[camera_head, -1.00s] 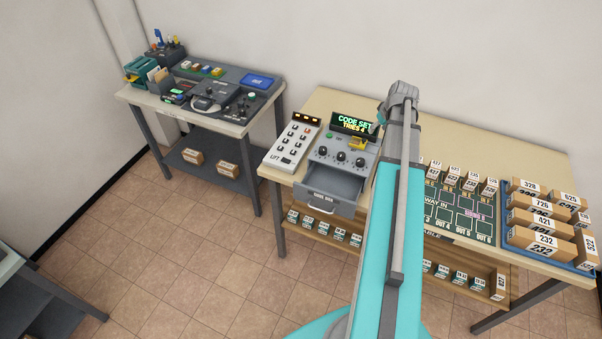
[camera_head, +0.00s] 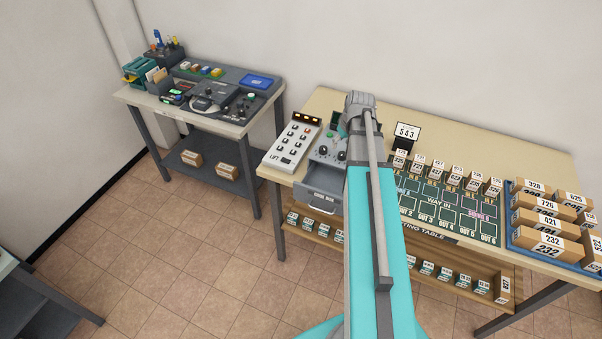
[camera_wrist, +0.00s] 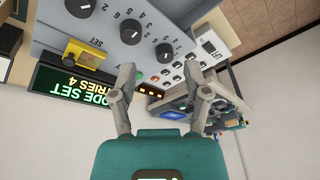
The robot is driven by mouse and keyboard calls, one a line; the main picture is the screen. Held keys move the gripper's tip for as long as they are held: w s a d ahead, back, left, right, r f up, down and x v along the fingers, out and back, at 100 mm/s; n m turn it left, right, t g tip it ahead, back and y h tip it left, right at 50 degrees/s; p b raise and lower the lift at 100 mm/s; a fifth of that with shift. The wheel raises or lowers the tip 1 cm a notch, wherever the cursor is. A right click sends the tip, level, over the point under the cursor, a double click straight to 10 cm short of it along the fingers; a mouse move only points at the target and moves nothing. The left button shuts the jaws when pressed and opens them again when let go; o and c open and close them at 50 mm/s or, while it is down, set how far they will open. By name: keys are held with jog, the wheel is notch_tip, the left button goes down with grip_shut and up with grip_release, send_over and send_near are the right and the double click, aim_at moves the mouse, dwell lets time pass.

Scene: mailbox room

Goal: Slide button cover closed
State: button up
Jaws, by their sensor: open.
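The code box (camera_head: 328,150) stands on the table, and its grey face (camera_wrist: 112,20) fills the top of the wrist view upside down, with black knobs. A yellow cover (camera_wrist: 85,53) sits beside the word SET; whether it covers the button fully I cannot tell. A small green button or light (camera_wrist: 140,75) shows near my left finger. The display (camera_wrist: 75,90) reads CODE SET, TRIES 4. My gripper (camera_wrist: 160,70) is open and empty, to the right of the yellow cover in the wrist view. In the head view my arm hides the cover and the fingertips.
The drawer (camera_head: 322,186) below the box front is open. A white LIFT keypad (camera_head: 292,145) stands left of the box. A 543 card (camera_head: 407,133) and a sorting board (camera_head: 450,212) with several small parcels lie to the right. A second bench (camera_head: 190,110) stands at the left.

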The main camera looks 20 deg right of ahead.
jog(key=s+a+f+b, duration=0.1)
jog(key=a+f+b, duration=0.1)
jog(key=a, duration=0.6)
jog(key=s+a+f+g+b, duration=0.1)
jog(key=a+f+b, duration=0.1)
jog(key=a, duration=0.6)
jog(key=shift+f+g, duration=0.3)
jog(key=s+a+g, duration=0.1)
jog(key=s+a, duration=0.5)
jog(key=a, duration=0.7)
jog(key=shift+s+a+n+h, duration=0.2)
jog(key=shift+a+n+h, duration=0.1)
jog(key=shift+f, duration=0.1)
dwell(1.0)
dwell(0.6)
